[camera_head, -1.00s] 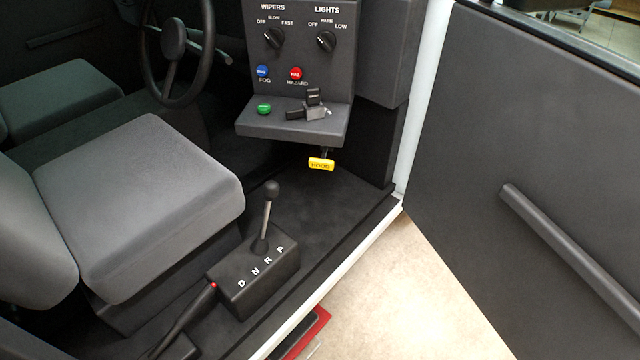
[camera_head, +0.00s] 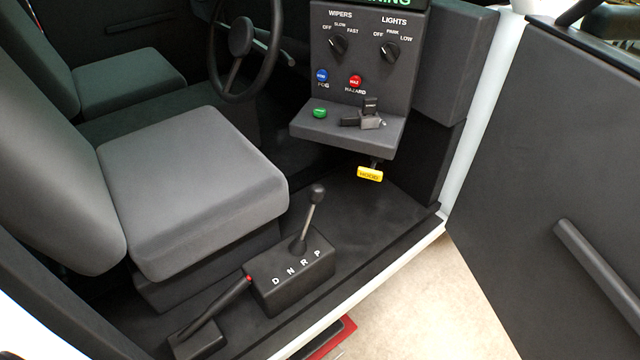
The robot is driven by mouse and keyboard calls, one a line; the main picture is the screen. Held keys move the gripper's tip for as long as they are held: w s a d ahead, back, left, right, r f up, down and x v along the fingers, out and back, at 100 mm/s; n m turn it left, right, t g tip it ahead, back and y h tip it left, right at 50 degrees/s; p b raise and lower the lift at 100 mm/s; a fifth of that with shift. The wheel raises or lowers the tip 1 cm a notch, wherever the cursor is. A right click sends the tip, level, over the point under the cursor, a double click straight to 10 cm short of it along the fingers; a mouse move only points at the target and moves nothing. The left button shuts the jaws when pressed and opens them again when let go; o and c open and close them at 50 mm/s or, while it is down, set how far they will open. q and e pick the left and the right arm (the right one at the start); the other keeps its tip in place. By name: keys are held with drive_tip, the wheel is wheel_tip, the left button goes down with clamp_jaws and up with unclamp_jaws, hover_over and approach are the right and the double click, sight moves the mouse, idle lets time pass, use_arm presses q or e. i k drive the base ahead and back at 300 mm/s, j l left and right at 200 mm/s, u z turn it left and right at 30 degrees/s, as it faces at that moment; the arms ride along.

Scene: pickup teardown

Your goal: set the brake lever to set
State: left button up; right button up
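The brake lever (camera_head: 219,309) is a black bar with a red button at its upper end. It rises at a slant from a small dark base (camera_head: 198,343) on the cab floor, at the lower left of the picture. Its upper end is close beside the gear selector box (camera_head: 291,278). I cannot tell its exact setting, as no set or release marking shows. Neither of my grippers is in view.
The gear selector (camera_head: 313,211) stands upright on the box marked D, N, R, P. A grey seat (camera_head: 190,185) is to the left. The dash panel (camera_head: 360,60) with its knobs and a yellow hood handle (camera_head: 370,174) are beyond. The open door (camera_head: 570,180) stands at the right.

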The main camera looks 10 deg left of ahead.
sight(214, 308)
drive_tip(key=u, duration=1.45)
drive_tip(key=k+l+z, duration=0.1)
drive_tip(key=l+z, duration=0.25)
